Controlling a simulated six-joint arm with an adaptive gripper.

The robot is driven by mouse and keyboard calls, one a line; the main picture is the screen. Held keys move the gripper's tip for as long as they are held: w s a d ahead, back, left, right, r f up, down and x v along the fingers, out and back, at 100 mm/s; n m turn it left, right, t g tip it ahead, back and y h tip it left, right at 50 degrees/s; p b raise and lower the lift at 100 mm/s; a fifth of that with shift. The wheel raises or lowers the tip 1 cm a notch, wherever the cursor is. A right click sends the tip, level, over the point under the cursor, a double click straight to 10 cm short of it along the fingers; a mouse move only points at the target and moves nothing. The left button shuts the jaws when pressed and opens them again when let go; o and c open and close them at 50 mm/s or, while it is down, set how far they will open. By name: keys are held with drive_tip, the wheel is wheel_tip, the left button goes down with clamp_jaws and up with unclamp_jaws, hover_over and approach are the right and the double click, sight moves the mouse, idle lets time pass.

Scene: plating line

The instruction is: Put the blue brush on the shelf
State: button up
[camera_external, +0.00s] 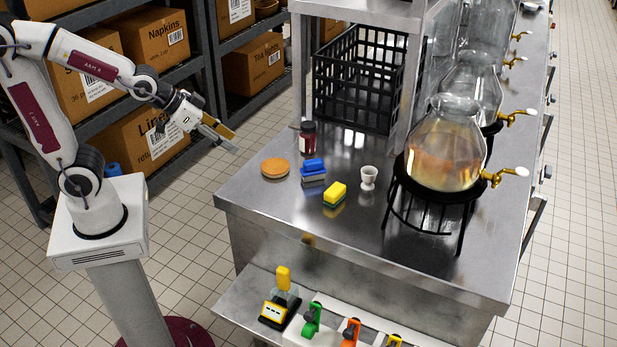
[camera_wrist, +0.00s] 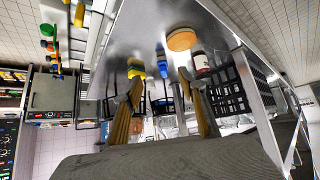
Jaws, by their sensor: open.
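The blue brush (camera_external: 313,170), a blue block with a grey lower part, sits on the steel counter (camera_external: 270,210) between an orange-brown disc and a yellow-and-green sponge. It also shows in the wrist view (camera_wrist: 162,62), above and between my fingertips. My gripper (camera_external: 222,134) is open and empty, in the air left of the counter and apart from the brush. In the wrist view its two tan fingers (camera_wrist: 160,78) stand apart. A steel shelf (camera_external: 365,8) is raised above the back of the counter; only part of it shows.
Near the brush are the disc (camera_external: 275,168), the sponge (camera_external: 335,194), a dark red jar (camera_external: 308,137) and a white egg cup (camera_external: 368,177). A black crate (camera_external: 358,80) stands behind; glass dispensers (camera_external: 446,145) stand right. The counter's front left is clear.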

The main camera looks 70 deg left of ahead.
drive_tip(key=s+r+g, duration=0.3)
drive_tip(key=s, duration=1.4)
drive_tip(key=shift+s+a, duration=0.3)
drive_tip(key=shift+a, duration=0.05)
drive_tip(key=shift+c, duration=0.4)
drive_tip(key=shift+w+d+f+t, duration=0.25)
drive_tip(key=shift+w+f+t, duration=1.55)
drive_tip(key=shift+w, duration=3.9)
drive_tip(key=shift+w+d+f+t, duration=0.3)
drive_tip(key=shift+w+f+t, duration=1.45)
drive_tip(key=shift+w, duration=3.95)
drive_tip(key=shift+w+d+f+t, duration=0.25)
drive_tip(key=shift+w+f+t, duration=0.7)
drive_tip(key=shift+w+f, duration=3.2)
drive_tip(key=w+r, duration=0.3)
drive_tip(key=shift+w, duration=0.15)
